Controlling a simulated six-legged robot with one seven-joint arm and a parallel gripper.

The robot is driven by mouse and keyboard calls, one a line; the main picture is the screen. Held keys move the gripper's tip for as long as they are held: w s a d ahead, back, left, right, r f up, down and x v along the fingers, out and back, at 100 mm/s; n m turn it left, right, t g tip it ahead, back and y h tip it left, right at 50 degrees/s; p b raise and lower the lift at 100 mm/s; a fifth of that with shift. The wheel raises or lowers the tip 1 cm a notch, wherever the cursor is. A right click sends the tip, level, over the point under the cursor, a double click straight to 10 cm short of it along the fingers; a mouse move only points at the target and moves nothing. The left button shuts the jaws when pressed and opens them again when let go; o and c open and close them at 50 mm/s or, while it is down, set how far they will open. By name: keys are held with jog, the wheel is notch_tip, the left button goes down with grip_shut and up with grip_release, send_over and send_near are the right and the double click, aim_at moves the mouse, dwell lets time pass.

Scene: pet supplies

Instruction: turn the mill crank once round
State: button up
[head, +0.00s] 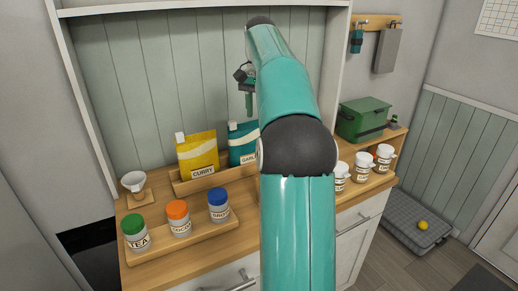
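My teal arm rises through the middle of the head view and hides part of the counter. My gripper (249,104) is seen small, to the left of the upper arm, high in front of the green panelled back wall. It is apart from everything on the counter. Its fingers are too small to tell open or shut. No mill or crank can be made out for certain. A green box (362,120) with a dark band stands on the right of the counter, with a small dark green part (394,122) at its right side, too small to identify.
A wooden tray (200,245) holds tea, cocoa and broth jars. Yellow (197,154) and teal (242,145) pouches stand in a rack behind. A white funnel-like cup (134,181) stands left. White jars (362,165) line the right.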

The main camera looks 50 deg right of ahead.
notch_tip(320, 180, down, 13)
jog(key=shift+f, duration=0.1)
dwell(0.3)
grip_shut()
